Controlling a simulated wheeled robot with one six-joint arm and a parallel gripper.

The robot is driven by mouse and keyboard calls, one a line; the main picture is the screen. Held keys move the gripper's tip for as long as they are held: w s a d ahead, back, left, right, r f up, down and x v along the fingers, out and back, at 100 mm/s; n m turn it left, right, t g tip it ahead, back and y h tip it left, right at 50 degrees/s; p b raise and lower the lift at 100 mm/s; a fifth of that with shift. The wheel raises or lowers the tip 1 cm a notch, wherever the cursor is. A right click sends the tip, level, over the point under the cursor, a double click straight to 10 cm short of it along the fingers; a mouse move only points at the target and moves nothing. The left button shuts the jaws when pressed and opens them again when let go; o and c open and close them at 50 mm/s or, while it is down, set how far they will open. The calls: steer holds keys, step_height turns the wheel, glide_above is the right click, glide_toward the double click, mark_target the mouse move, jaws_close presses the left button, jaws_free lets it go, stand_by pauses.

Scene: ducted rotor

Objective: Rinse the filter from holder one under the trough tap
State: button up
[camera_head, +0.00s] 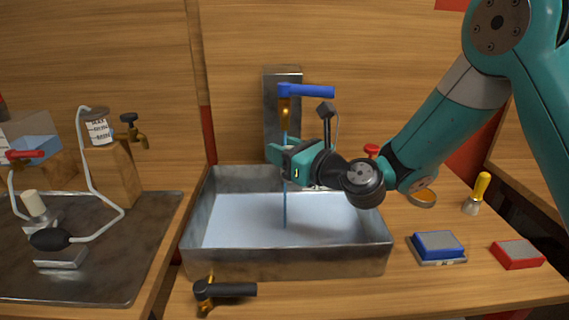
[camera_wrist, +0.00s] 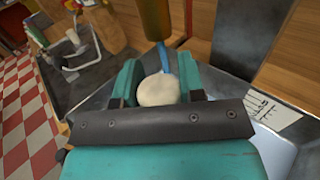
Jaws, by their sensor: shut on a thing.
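My gripper (camera_head: 284,157) is over the metal trough (camera_head: 370,252), below the trough tap (camera_head: 285,103). In the wrist view its two teal fingers are shut on a pale, rounded piece (camera_wrist: 158,91), which appears to be the filter. The tap's blue lever (camera_head: 306,91) points right. A thin blue water stream (camera_head: 285,205) runs from the spout past the fingers into the trough. In the wrist view the brass spout (camera_wrist: 155,20) is just above, and the stream (camera_wrist: 164,58) meets the filter. In the head view the fingers hide the filter. I cannot tell which holder is holder one.
Pale blue water (camera_head: 330,220) covers the trough floor. A black-handled brass valve (camera_head: 225,291) is at its front. A blue block (camera_head: 438,243), a red block (camera_head: 517,253) and a yellow-handled brush (camera_head: 479,192) are to the right. Hoses and a black bulb (camera_head: 51,239) are left.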

steer(key=shift+a, duration=0.1)
steer(key=shift+w+a+p, duration=0.35)
steer(key=shift+p, duration=0.5)
steer(key=s+a+p, duration=0.1)
steer(key=s+a, duration=0.4)
steer(key=s, duration=0.1)
steer(key=shift+s, duration=0.15)
stand_by(0.4)
stand_by(1.1)
steer(key=s+a+r+p, duration=0.3)
steer(key=s+r+p, duration=0.1)
steer(key=p, duration=0.2)
